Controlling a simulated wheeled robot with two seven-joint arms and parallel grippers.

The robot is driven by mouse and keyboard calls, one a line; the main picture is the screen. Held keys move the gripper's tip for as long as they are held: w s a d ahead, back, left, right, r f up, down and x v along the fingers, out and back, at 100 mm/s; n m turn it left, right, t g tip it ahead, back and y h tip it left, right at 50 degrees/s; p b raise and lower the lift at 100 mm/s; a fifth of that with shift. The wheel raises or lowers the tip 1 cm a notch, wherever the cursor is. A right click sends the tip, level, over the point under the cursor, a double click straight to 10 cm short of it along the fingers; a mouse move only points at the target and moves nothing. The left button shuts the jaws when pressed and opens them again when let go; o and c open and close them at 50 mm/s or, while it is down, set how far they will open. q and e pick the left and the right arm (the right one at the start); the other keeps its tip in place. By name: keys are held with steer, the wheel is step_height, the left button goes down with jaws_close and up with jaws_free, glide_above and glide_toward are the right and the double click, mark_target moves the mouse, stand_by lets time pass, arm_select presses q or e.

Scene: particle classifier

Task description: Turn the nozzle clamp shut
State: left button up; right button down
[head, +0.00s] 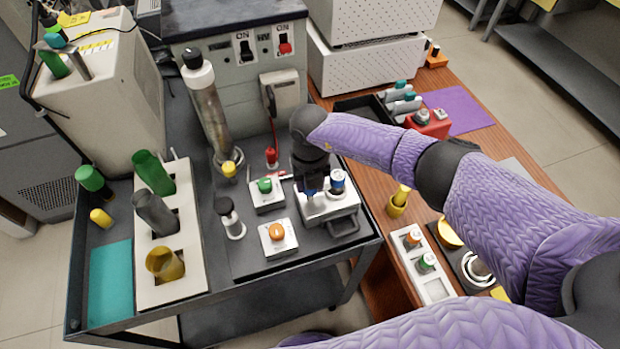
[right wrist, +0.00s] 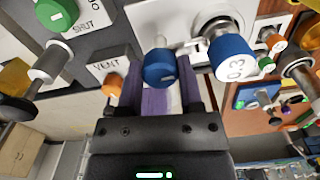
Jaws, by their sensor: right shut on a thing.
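A small white block (head: 328,206) with blue-capped parts stands at the front right of the cart; I take it to be the nozzle unit. My right gripper (head: 309,190) reaches down to its left side. In the right wrist view, a dark blue knob (right wrist: 160,68) sits between the two purple fingers of my right gripper (right wrist: 158,92), which is shut on it. A second blue knob (right wrist: 232,57), marked 0.3, sits just to its right on a metal stem. In the head view one blue cap (head: 338,177) shows right of the gripper. My left gripper is not in view.
A green knob (head: 264,185) marked SHUT and an orange knob (head: 277,232) marked VENT sit close by on white plates. A tall glass column (head: 208,110) stands behind left. A white rack (head: 185,270) is at left. A wooden table (head: 470,150) adjoins on the right.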

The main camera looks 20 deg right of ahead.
steer(key=shift+r+m, duration=0.1)
steer(key=shift+m, duration=0.2)
stand_by(0.4)
steer(key=shift+c, duration=1.2)
jaws_free()
step_height(320, 180, up, 9)
steer(key=shift+r+p, duration=0.2)
steer(key=shift+p, duration=0.95)
steer(key=shift+r, duration=0.2)
